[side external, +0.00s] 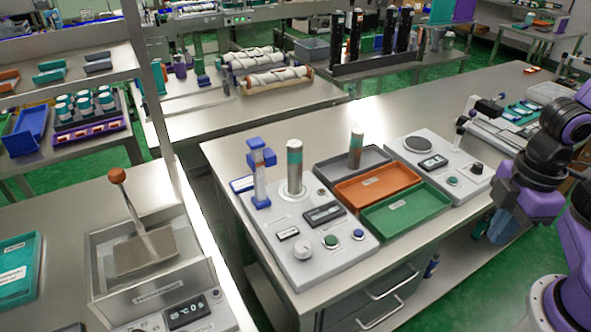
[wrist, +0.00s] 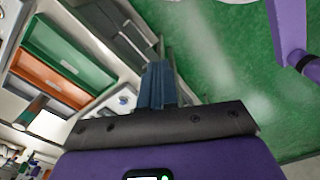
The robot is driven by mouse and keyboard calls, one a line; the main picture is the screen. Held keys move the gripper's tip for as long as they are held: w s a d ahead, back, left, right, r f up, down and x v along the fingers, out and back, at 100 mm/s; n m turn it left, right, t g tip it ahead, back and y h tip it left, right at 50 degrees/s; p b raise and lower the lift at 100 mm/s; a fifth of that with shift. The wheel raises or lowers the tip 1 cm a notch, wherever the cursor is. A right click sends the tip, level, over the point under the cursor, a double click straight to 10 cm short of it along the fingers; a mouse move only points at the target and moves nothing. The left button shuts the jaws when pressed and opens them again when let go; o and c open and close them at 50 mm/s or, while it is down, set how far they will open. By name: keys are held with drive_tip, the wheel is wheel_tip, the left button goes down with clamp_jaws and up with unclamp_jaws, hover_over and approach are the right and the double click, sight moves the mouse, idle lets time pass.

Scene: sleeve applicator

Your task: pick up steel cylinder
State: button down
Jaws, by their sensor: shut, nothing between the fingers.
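One cylinder (side external: 295,165) stands in a round seat on the left grey console (side external: 285,258). The other cylinder (side external: 356,148) stands in the grey tray (side external: 329,170). I cannot tell which one is the task's steel cylinder. My gripper (side external: 482,228) is low at the right, by the bench's front edge, well apart from both cylinders. In the wrist view my gripper's blue-grey fingers (wrist: 158,84) are together and empty.
An orange tray (side external: 376,187) and a green tray (side external: 405,212) lie between the left console and a right console (side external: 437,160). A blue clamp-like stand (side external: 261,172) is beside the left cylinder. Drawers (side external: 375,300) are under the bench. Green floor (wrist: 225,60) lies beyond its edge.

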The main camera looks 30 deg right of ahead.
drive_tip(key=c, duration=0.6)
unclamp_jaws()
